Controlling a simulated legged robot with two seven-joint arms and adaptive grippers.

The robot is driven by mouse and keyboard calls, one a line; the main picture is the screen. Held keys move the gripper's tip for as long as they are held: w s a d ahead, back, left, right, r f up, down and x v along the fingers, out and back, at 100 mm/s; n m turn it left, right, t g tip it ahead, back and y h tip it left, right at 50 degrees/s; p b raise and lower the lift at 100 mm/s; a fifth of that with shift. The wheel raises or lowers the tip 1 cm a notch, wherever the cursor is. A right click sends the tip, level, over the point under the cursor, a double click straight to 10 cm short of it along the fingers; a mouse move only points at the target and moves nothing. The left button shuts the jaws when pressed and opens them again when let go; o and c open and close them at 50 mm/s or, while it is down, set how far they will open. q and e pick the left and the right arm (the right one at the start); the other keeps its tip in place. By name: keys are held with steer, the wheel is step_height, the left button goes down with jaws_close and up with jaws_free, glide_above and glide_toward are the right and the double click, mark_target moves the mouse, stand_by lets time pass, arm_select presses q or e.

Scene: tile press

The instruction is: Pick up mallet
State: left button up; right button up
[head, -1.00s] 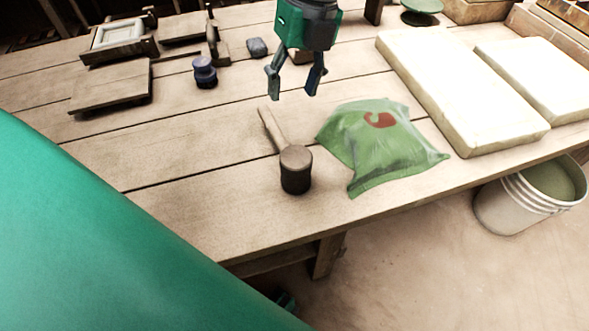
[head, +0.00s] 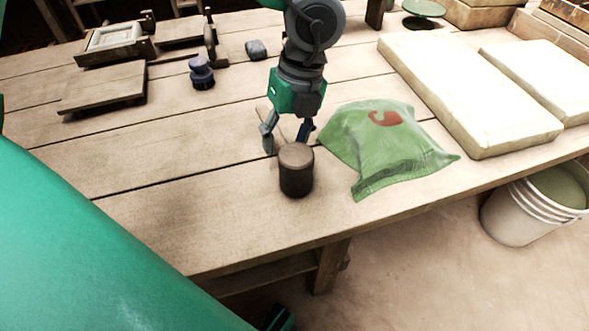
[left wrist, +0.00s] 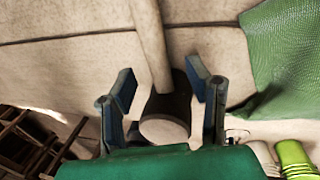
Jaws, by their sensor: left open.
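The mallet, with a dark round head (head: 296,172) and a light wooden handle, lies on the wooden table. In the head view, the gripper hides much of the handle. My left gripper (head: 287,139) is open over the handle, just behind the head. In the left wrist view, the mallet handle (left wrist: 150,40) runs down between the spread fingers of the left gripper (left wrist: 165,88), and the head (left wrist: 164,128) shows below. The fingers do not visibly touch the mallet. My right gripper is not recognisable in these views.
A green bag (head: 388,145) lies close to the right of the mallet. Pale slabs (head: 465,95) lie farther right. A dark blue stamp-like object (head: 201,73) and a wooden board (head: 104,88) are at the left. A white bucket (head: 520,215) stands beyond the front edge. The table left of the mallet is clear.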

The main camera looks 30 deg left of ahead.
arm_select(q)
steer(key=f, duration=0.3)
steer(key=shift+s+b, duration=0.2)
steer(key=shift+b, duration=0.2)
steer(key=shift+r, duration=0.15)
steer(key=shift+c, duration=0.8)
jaws_close()
arm_select(e)
steer(key=shift+f, duration=0.7)
